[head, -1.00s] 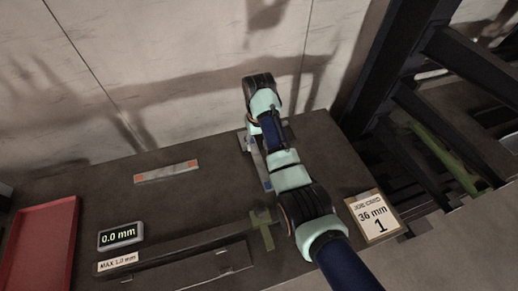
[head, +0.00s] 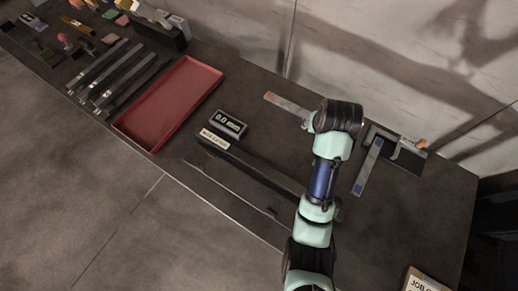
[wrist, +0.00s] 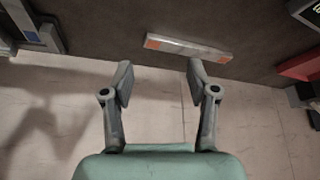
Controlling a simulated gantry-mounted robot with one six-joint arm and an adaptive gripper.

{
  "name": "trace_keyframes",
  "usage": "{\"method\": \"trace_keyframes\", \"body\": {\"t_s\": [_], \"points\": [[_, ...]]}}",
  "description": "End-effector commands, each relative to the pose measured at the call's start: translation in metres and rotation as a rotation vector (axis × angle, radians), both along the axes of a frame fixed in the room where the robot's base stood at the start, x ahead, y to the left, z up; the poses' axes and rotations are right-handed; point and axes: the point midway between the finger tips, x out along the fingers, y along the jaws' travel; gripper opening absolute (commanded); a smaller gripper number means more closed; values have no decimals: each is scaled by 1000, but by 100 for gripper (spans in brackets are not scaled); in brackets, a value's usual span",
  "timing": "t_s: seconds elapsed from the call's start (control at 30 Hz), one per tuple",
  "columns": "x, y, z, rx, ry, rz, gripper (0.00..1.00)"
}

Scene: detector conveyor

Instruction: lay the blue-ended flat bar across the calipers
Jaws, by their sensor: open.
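The blue-ended flat bar (head: 368,167) lies on the dark bench, right of my arm in the head view. A blue patch marks each end; one end also shows at upper left in the wrist view (wrist: 31,36). A grey, jaw-like piece with an orange end (head: 402,146) is beside it; I cannot tell whether this is the calipers. My gripper (wrist: 160,80) is open and empty, its fingers spread short of an orange-ended flat bar (wrist: 190,47). That bar (head: 288,104) is partly hidden by my wrist in the head view.
A red tray (head: 127,127) lies left on the bench. A display (head: 229,123) reading 0.0 mm and a MAX label (head: 214,139) stand by a long dark bar (head: 250,166). Several long grey tools lie at far left. A wall rises behind the bench.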

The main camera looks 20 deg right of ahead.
Motion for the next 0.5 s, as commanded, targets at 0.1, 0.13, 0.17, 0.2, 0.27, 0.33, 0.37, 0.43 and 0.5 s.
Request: {"method": "trace_keyframes", "body": {"t_s": [0.1, 0.13, 0.17, 0.2, 0.27, 0.33, 0.37, 0.43, 0.5], "points": [[1, 120, 28, -94, -231, 199, 59], [-5, 146, 39, -110, -290, 244, 59], [-12, 170, 49, -122, -343, 284, 59], [-24, 197, 63, -135, -411, 332, 59], [-42, 229, 81, -145, -495, 389, 59], [-59, 253, 98, -152, -566, 434, 59], [-65, 259, 104, -153, -588, 447, 59], [-73, 268, 111, -154, -617, 463, 59], [-75, 270, 114, -155, -627, 468, 59]]}}
